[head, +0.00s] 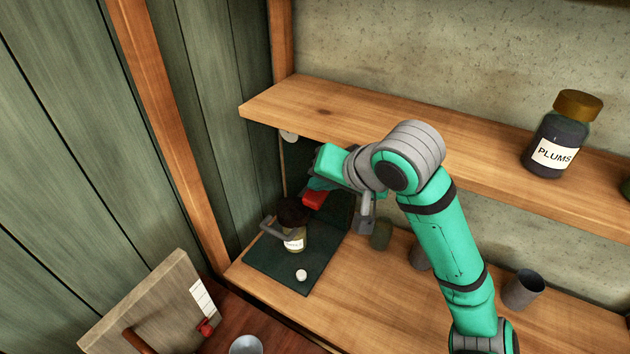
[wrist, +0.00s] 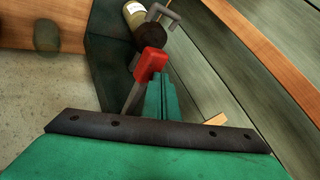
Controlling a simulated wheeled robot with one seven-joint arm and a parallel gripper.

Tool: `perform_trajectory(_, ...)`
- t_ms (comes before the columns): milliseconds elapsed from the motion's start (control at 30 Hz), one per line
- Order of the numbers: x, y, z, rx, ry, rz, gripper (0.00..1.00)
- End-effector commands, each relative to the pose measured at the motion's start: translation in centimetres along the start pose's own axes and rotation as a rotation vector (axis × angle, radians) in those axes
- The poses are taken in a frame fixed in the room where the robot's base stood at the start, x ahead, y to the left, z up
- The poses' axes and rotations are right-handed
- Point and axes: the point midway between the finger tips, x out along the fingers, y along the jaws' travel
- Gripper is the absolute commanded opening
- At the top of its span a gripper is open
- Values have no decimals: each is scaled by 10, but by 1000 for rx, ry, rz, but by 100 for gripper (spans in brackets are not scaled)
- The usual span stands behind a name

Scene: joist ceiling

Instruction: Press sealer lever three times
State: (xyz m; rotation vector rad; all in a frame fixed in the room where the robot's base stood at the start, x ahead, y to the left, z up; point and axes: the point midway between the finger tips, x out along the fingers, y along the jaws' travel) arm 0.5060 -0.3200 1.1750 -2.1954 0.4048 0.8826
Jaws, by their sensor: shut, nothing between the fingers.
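The sealer's red lever grip (head: 314,199) shows in the head view at the back of a dark green base (head: 271,264). In the wrist view the red grip (wrist: 151,65) sits on a grey lever arm (wrist: 133,97). A labelled jar (head: 297,240) stands upright on the base under a dark round sealer head (head: 292,212); the jar also shows in the wrist view (wrist: 133,13). My gripper (wrist: 166,92) is shut and empty, its teal fingers close beside the red grip. I cannot tell whether they touch it. My wrist hides part of the sealer in the head view.
A wooden shelf (head: 370,135) runs above the sealer, close over my wrist, and carries a plums jar (head: 558,137). A grey cup (head: 523,290) stands on the lower shelf to the right. A small white knob (head: 301,275) is on the base's front. A plank wall closes the left.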

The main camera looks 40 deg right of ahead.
Motion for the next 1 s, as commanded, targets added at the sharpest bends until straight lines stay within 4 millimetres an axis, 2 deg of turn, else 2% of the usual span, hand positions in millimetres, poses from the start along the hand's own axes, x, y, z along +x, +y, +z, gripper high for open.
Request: perform_trajectory(1000,8,6,6,-1,-2,0,0)
